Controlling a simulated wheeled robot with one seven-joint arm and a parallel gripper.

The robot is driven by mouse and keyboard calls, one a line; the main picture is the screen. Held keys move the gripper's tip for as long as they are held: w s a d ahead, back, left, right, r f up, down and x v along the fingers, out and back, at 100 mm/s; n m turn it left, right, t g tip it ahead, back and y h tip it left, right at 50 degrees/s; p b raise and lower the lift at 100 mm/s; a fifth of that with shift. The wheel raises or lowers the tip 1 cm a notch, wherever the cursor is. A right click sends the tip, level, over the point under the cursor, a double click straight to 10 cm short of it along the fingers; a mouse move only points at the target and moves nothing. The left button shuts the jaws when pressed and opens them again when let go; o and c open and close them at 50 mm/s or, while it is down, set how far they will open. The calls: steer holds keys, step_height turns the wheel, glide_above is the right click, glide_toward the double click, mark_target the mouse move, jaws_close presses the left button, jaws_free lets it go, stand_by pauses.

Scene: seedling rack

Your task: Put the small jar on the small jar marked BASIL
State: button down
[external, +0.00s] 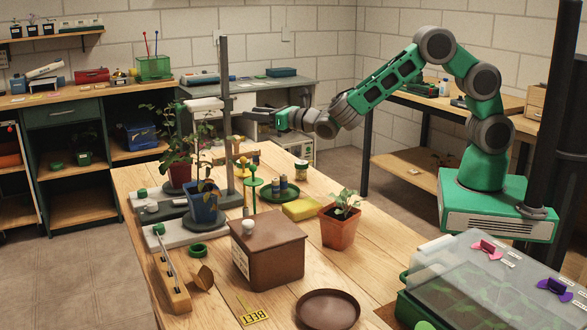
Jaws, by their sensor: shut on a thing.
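My gripper (262,111) is up above the wooden table, beside the tall grey stand post. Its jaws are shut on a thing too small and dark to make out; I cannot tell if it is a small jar. Two small dark jars with yellowish bands, a left one (275,186) and a right one (283,183), stand side by side on a green round tray, below the gripper. A small jar with a pale label (301,170) stands behind them to the right. I cannot read BASIL on any jar.
The tall grey stand (225,110) rises close left of my gripper, beside potted plants (205,207). On the table are a yellow sponge (300,209), an orange pot (338,230), a brown box (269,252) and a brown saucer (328,309). Clear wood shows near the right edge.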

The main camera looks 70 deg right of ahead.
steer(key=w+f, duration=0.6)
steer(key=shift+w+a, duration=0.1)
steer(key=shift+w, duration=0.3)
steer(key=shift+w+f+p, duration=0.2)
steer(key=shift+f, duration=0.85)
steer(key=shift+w+f+p, duration=0.15)
steer(key=shift+f+p, duration=0.05)
steer(key=shift+f, duration=0.85)
steer(key=c, duration=0.8)
jaws_free()
steer(key=shift+c, duration=0.2)
steer(key=s+a+b, duration=0.1)
steer(key=s+a, duration=0.1)
steer(key=s, duration=1)
steer(key=s+d+r+m+g+h, duration=0.15)
steer(key=s+d+m+g, duration=0.3)
steer(key=m, duration=0.55)
steer(key=s+d+r+m+g, duration=0.3)
steer(key=s+d+m, duration=0.25)
steer(key=m, duration=0.35)
steer(key=s+a+m+g+y, duration=0.2)
steer(key=s+m, duration=0.5)
steer(key=s, duration=0.6)
steer(key=s+a+m+g+y, duration=0.3)
steer(key=s+m+g, duration=0.2)
steer(key=s, duration=0.9)
steer(key=m, duration=0.2)
steer(key=shift+a+m, duration=0.15)
steer(key=shift+m, duration=0.25)
